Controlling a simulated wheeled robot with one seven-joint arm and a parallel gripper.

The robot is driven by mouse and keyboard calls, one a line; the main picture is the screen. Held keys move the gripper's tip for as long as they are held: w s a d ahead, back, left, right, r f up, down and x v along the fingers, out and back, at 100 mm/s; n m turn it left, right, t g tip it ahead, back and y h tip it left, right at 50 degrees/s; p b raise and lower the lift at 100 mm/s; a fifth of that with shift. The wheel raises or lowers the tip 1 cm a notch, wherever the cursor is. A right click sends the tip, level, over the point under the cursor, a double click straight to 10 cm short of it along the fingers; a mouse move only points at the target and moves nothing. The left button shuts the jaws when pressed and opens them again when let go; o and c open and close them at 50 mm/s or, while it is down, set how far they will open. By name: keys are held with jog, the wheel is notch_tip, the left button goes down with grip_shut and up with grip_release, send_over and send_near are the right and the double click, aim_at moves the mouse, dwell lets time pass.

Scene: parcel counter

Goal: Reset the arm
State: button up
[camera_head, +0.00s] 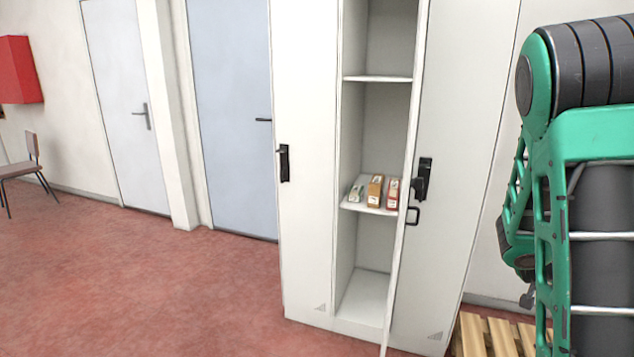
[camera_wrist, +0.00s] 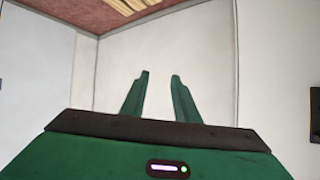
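My arm is green and dark grey and stands folded at the right edge of the head view. My gripper (camera_wrist: 160,76) shows in the wrist view with two green fingers apart and nothing between them. Beyond the fingers is a plain pale surface. In the head view the gripper's fingertips are not clear, since the arm links cover much of that side.
A white locker (camera_head: 305,130) has an open middle bay with small boxes (camera_head: 375,189) on its shelf. Its narrow door (camera_head: 405,235) stands open. A wooden pallet (camera_head: 487,335) lies by my arm. A chair (camera_head: 22,168) is far left. The red floor (camera_head: 150,280) is clear.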

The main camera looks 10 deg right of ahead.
jog(key=s+a+r+n+g+y, duration=0.2)
jog(key=s+a+y, duration=0.3)
jog(key=s+a, duration=0.7)
jog(key=s+a+r+n+g+y, duration=0.2)
jog(key=s+a+n+y, duration=0.3)
jog(key=s+a, duration=0.8)
jog(key=shift+a+g+y, duration=0.4)
jog(key=shift+a+g, duration=0.5)
jog(key=shift+a, duration=0.1)
jog(key=shift+w+a+r, duration=0.1)
